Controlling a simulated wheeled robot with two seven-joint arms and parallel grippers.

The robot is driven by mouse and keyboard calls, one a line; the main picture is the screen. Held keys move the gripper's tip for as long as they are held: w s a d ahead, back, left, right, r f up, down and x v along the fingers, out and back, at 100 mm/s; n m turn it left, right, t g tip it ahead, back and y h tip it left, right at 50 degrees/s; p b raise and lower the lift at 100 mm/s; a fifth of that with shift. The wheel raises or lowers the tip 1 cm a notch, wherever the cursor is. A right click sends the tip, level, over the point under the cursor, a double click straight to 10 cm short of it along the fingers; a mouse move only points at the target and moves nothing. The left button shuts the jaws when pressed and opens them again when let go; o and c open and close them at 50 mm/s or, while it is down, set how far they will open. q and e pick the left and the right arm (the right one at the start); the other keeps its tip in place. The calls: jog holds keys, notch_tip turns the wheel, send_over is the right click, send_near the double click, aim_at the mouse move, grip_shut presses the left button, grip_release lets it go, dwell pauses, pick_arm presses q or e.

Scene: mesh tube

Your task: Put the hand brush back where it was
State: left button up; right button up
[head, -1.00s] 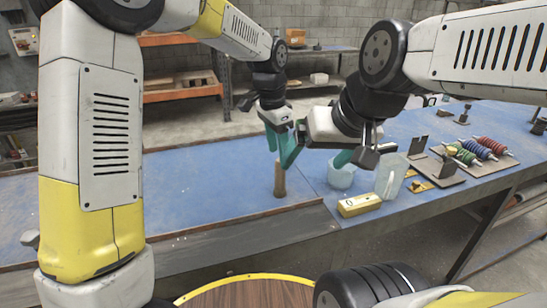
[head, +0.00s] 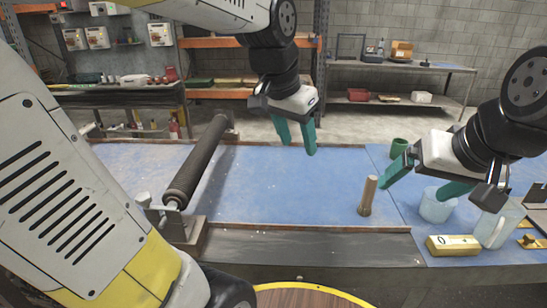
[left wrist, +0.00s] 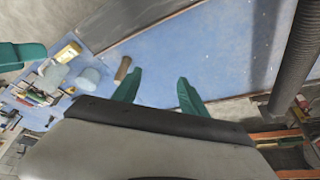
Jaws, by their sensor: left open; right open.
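An upright tan wooden piece with a wider, darker foot (head: 367,196) stands on the blue table; I cannot tell whether it is the hand brush. It also shows in the left wrist view (left wrist: 123,68). My left gripper (head: 296,144) is open and empty, raised over the far part of the table, left of that piece. Its two green fingers stand apart in the left wrist view (left wrist: 158,88). My right gripper (head: 413,188) is open and empty, just right of the piece and over a clear cup. I see no other clear hand brush.
A dark roller (head: 197,160) lies across the table's left part. Clear cups (head: 437,207), a yellow block marked 0 (head: 453,245) and a green cup (head: 399,148) are at the right. The blue surface (head: 280,190) between roller and wooden piece is free.

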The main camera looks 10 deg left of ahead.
pick_arm(q)
jog(key=s+a+f+n+t, duration=0.2)
jog(key=s+a+n, duration=0.3)
jog(key=s, duration=0.3)
jog(key=shift+s+a, duration=0.25)
jog(key=shift+a, duration=0.1)
dwell(0.6)
